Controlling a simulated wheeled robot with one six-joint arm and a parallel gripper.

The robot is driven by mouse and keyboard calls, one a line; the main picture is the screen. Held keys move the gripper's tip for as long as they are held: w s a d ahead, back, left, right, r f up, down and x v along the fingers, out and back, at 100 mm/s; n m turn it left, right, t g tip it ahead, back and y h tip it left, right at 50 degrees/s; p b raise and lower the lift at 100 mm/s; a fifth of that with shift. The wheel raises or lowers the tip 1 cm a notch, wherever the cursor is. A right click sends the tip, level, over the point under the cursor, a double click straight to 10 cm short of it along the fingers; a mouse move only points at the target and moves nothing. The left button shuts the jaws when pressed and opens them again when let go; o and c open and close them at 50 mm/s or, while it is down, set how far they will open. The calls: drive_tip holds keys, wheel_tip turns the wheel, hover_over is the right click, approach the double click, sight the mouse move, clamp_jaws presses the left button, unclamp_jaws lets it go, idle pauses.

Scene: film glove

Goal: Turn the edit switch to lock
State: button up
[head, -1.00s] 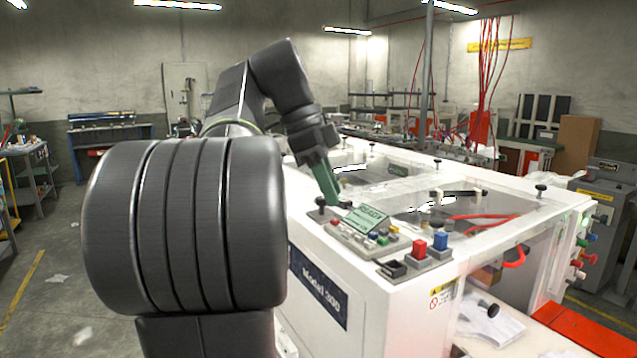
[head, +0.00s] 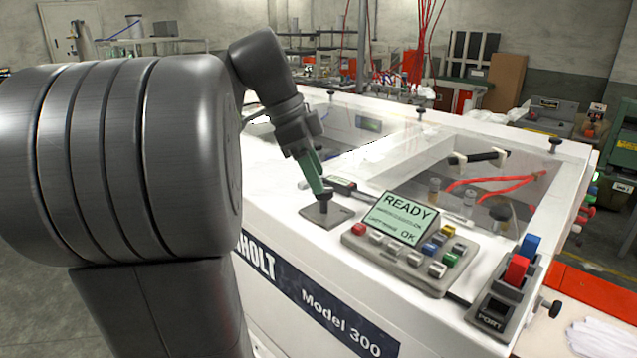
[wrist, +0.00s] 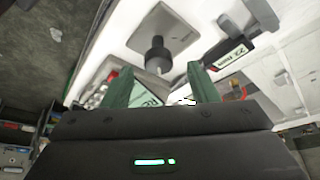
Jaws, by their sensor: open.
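A black rotary knob on a square grey plate (head: 327,215) sits on the white machine top, left of the READY screen. I take it for the edit switch; its label is too small to read. In the wrist view the knob (wrist: 158,58) stands on its plate (wrist: 172,38), between the lines of the two green fingers and near their tips. My gripper (head: 319,190) is open, its green fingers pointing down at the knob in the head view. I cannot tell whether the fingers flank the knob or stop just short, or which position it points to.
The READY screen (head: 401,219) and a button panel (head: 408,258) stand right of the knob. A box with red and blue switches (head: 508,285) is at the right front corner. A dark handle (head: 478,158) lies on the clear cover behind. A small labelled device (wrist: 232,55) is near the knob.

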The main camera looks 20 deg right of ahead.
sight(324, 200)
drive_tip(key=shift+x, duration=1.3)
drive_tip(key=shift+s, duration=0.1)
drive_tip(key=c, duration=1)
